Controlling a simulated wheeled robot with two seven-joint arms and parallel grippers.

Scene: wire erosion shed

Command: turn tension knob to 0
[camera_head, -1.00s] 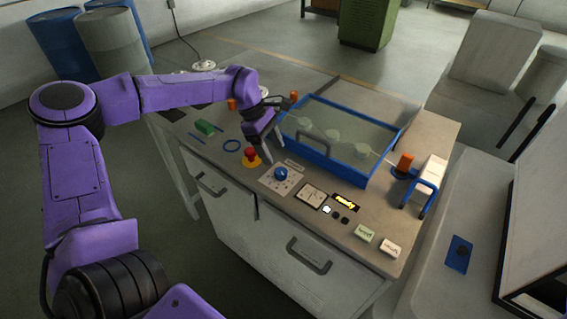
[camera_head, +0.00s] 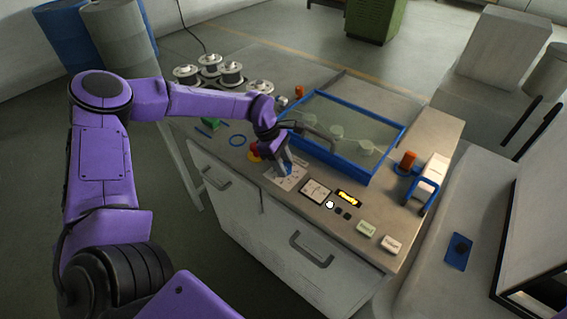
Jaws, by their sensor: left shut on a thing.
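The blue tension knob (camera_head: 287,169) is on a pale marked plate (camera_head: 289,184) near the front edge of the bench top. My left gripper (camera_head: 284,167) reaches down from the upper left and is shut on the knob, hiding most of it. The knob's pointer and most of the scale marks cannot be read. A square dial gauge (camera_head: 316,191) sits just right of the plate. My right gripper is not in view.
A blue-framed clear cover (camera_head: 342,137) with a handle stands behind the knob. A red button on a yellow base (camera_head: 254,152) is partly hidden by my gripper. A lit yellow display (camera_head: 348,198), small buttons (camera_head: 366,229) and spools (camera_head: 231,73) are also on the bench.

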